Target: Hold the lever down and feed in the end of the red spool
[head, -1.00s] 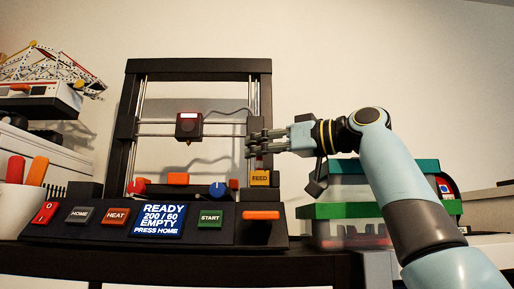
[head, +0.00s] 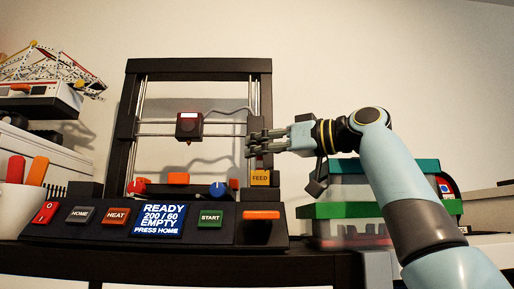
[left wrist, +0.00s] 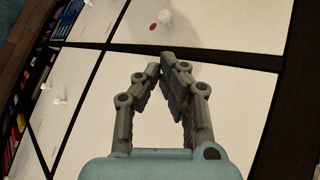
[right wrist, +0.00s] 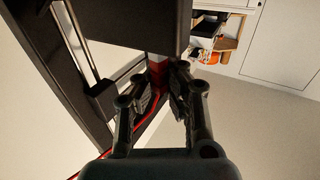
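The dark printer (head: 130,120) stands on the shelf, its screen reading "READY 200/60 EMPTY PRESS HOME". An orange bar (head: 262,215), which may be the lever, sticks out at its front right. The yellow FEED block (head: 260,178) sits by the right post. My right gripper (head: 252,143) is just above that block. The spool is not visible. My left gripper (left wrist: 160,68) is shut and empty, outside the head view.
Green-lidded clear boxes (head: 340,211) stand right of the printer, close below my right arm. A cup (head: 20,200) with red and orange handles stands at left. The left wrist view shows white panels (left wrist: 240,105) with dark gaps and a white knob (left wrist: 165,17).

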